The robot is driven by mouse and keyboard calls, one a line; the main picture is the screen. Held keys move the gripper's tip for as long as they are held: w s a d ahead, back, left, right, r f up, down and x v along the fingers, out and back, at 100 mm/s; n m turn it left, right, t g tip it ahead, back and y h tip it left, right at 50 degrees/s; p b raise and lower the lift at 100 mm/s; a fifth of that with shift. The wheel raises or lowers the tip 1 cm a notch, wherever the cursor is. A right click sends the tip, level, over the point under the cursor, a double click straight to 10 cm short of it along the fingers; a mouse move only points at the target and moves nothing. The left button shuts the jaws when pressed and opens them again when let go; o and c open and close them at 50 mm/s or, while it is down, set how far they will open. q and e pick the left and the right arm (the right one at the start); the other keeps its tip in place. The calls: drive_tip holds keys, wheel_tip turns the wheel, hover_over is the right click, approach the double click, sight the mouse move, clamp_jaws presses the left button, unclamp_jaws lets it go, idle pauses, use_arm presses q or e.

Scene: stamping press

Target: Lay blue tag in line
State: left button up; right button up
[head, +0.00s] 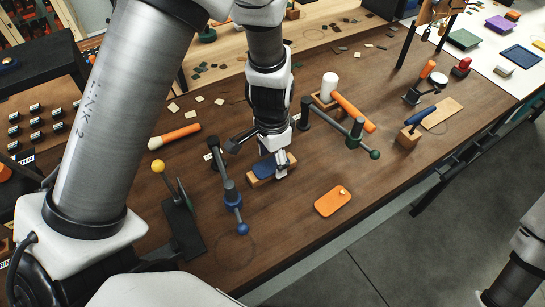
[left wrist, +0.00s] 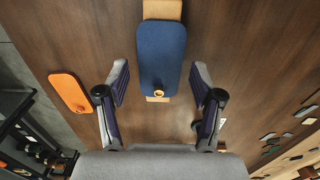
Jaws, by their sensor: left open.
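In the head view the blue tag (head: 266,168) is partly hidden by my left gripper (head: 259,160). My left gripper (left wrist: 160,88) is open, with one finger on each side of the tag's near part and a gap on both sides. An orange tag (head: 332,200) lies flat on the brown table, right of the block; it also shows in the left wrist view (left wrist: 70,92). My right gripper is out of view.
A blue-ended lever (head: 232,195) stands close left of the block, and a green-ended lever (head: 355,135) stands to the right. A yellow-knobbed lever (head: 159,167) is further left. An orange-handled brush (head: 175,137) lies behind. Bare table surrounds the orange tag.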

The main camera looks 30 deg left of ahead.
use_arm(q)
wheel_tip(320, 180, up, 7)
drive_tip(key=p, duration=0.5)
drive_tip(key=shift+p, duration=0.35)
drive_tip(key=shift+f, duration=0.1)
drive_tip(key=shift+s+f, duration=0.1)
